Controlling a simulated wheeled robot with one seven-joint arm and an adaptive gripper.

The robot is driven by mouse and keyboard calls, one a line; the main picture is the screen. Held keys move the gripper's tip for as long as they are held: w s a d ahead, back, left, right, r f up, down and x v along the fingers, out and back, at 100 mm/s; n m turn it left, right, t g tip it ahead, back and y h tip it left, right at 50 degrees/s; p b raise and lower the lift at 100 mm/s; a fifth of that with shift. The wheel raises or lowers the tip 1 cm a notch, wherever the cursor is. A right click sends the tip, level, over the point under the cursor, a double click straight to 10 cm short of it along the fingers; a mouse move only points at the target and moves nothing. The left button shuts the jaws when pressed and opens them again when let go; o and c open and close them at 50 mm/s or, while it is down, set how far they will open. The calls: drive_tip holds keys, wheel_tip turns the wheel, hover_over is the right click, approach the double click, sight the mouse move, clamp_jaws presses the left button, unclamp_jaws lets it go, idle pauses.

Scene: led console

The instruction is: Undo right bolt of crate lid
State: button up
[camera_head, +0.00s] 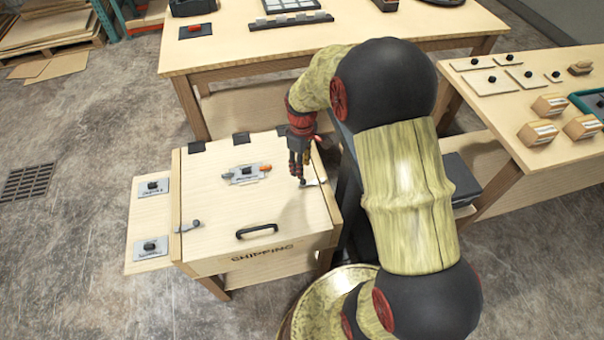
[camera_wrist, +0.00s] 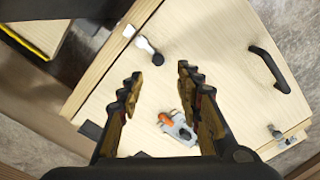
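The crate lid (camera_head: 215,200) is pale wood and lies shut on the crate marked SHIPPING. It also fills the middle of the wrist view (camera_wrist: 215,65). The right bolt (camera_wrist: 145,45) is a small light metal piece with a dark knob, near the lid's edge. In the head view the right bolt (camera_head: 314,183) is partly hidden beside my fingers. My gripper (camera_head: 299,178) points down over the lid's right side. In the wrist view my gripper (camera_wrist: 158,72) has its fingers spread wide, with nothing between them; the right bolt shows just beyond the fingertips.
A black handle (camera_head: 257,231), an orange-tipped latch (camera_head: 247,173) and a left bolt (camera_head: 187,227) are on the crate. Black hinges line its back edge. A large table (camera_head: 240,50) stands behind, and another table (camera_head: 500,110) with wooden blocks stands right.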

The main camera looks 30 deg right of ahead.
drive_tip(key=shift+r, duration=2.25)
drive_tip(key=s+a+r+m+t, duration=0.2)
drive_tip(key=s+a+r, duration=0.4)
drive_tip(key=s+r, duration=0.4)
drive_tip(key=s+a+r+m+t, duration=0.3)
drive_tip(key=s+a+r, duration=0.3)
drive_tip(key=s+r, duration=0.4)
wheel_tip(320, 180, up, 3)
drive_tip(key=shift+s+f+m+t, duration=0.2)
drive_tip(key=shift+s+m+t, duration=0.1)
drive_tip(key=shift+s+m, duration=0.1)
drive_tip(key=shift+c, duration=0.5)
